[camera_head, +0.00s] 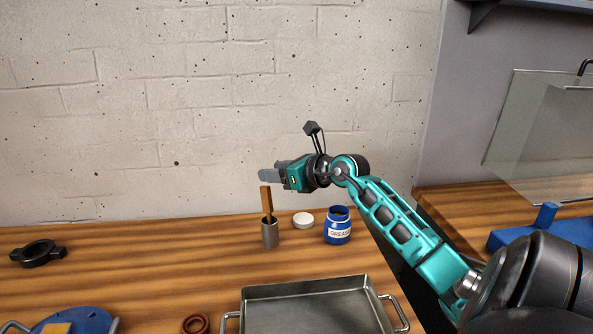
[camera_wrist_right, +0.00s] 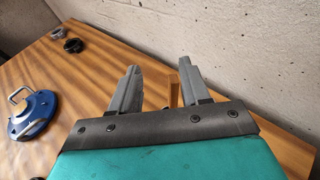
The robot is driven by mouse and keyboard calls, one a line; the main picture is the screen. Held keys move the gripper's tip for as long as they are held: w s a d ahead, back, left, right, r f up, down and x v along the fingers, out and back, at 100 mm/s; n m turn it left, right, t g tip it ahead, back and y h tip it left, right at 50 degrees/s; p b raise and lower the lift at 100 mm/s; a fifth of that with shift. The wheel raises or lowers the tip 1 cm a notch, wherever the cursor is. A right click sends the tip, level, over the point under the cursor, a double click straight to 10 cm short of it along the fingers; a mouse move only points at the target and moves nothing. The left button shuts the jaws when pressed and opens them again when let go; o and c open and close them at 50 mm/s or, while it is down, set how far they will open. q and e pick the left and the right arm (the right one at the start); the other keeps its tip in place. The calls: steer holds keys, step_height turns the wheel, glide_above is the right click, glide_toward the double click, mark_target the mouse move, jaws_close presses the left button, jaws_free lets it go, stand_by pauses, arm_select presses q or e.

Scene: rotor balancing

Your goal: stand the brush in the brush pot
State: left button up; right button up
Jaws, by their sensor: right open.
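The brush (camera_head: 267,202) stands upright in the metal brush pot (camera_head: 270,235), its wooden handle rising out of the top. My right gripper (camera_head: 263,175) is just above the handle's top end, pointing left, and it is open and empty. In the right wrist view the two fingers (camera_wrist_right: 158,80) are spread apart, and part of the wooden handle (camera_wrist_right: 174,93) shows beyond the gripper's edge, between the fingers. The pot is hidden in that view. My left gripper is not in view.
A blue grease jar (camera_head: 338,228) and a white lid (camera_head: 303,220) stand right of the pot. A metal tray (camera_head: 310,290) lies in front. A black ring part (camera_head: 38,253) is at left, a blue disc (camera_head: 85,321) front left. A brick wall (camera_head: 150,120) rises behind.

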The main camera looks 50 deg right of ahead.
steer(key=v, duration=0.6)
steer(key=shift+s, duration=0.3)
steer(key=shift+r, duration=0.1)
